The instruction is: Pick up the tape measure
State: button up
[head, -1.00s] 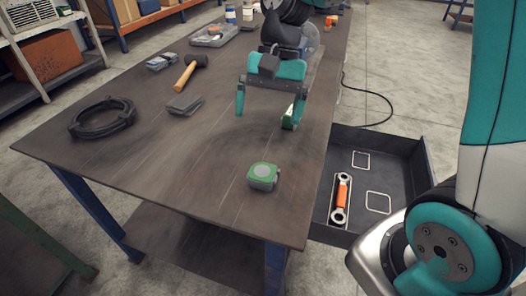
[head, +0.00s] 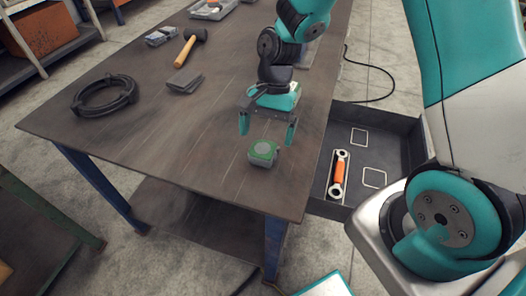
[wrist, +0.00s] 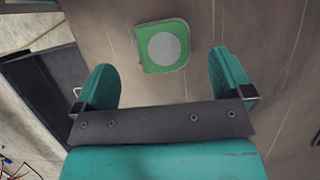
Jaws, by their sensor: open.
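The tape measure (head: 263,153) is a small grey block with a green top and a pale round disc. It lies on the dark workbench (head: 215,165) towards its front right part. My gripper (head: 267,128) is open and empty, just behind the tape measure in the head view, with its fingers pointing down. In the wrist view the tape measure (wrist: 162,46) lies beyond the fingertips, roughly between the lines of the two fingers of my gripper (wrist: 168,75). It is not between the fingers.
An open drawer (head: 390,118) with an orange-handled tool (head: 339,174) sticks out at the bench's right. A hammer (head: 187,50), a grey block (head: 185,82) and a coiled black cable (head: 104,95) lie to the left. The bench around the tape measure is clear.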

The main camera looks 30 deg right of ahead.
aim_at(263, 148)
jog(key=x, duration=0.5)
jog(key=shift+w, duration=0.25)
jog(key=c, duration=1.1)
jog(key=shift+c, duration=0.2)
jog(key=shift+r, duration=0.1)
